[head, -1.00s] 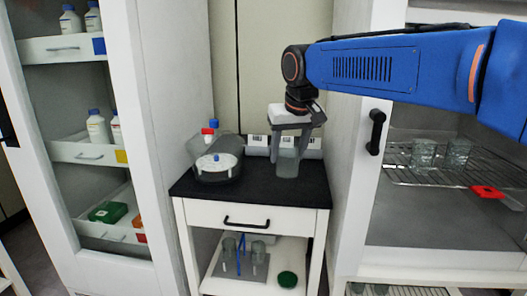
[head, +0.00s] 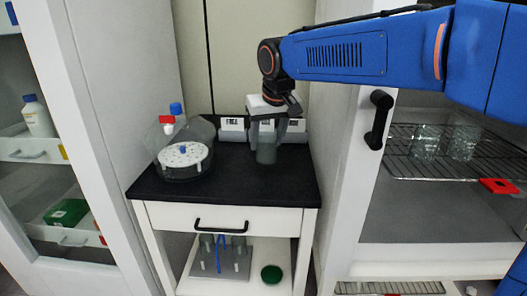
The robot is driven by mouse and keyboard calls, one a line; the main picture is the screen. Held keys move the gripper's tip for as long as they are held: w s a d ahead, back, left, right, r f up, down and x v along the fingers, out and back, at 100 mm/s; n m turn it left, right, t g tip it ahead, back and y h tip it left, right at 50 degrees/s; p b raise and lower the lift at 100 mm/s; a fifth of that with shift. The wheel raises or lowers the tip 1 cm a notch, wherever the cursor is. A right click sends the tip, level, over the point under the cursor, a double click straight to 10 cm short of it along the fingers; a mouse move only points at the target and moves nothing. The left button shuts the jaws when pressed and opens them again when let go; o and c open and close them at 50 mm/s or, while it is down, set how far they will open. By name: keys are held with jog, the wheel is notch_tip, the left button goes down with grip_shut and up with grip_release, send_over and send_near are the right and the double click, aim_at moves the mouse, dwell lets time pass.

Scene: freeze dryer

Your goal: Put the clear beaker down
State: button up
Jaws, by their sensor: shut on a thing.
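The clear beaker (head: 267,153) is at the right part of the black-topped cabinet (head: 225,185). It looks upright and its base appears at or just above the black top; I cannot tell whether it touches. My gripper (head: 267,133) comes down from above and is shut on the beaker's upper part, with a finger on each side. The gripper covers the beaker's rim.
A round device with a white perforated disc and clear lid (head: 183,155) stands left of the beaker. White labelled boxes (head: 232,129) stand behind. The open cabinet at right has a wire rack (head: 400,168) with glass beakers (head: 426,142). The front of the black top is clear.

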aim_at(267, 153)
jog(key=shift+f, duration=2.2)
jog(key=shift+f, duration=0.15)
jog(key=o, duration=1.1)
jog(key=shift+c, duration=0.2)
jog(key=v, duration=1.2)
jog(key=shift+s, duration=0.1)
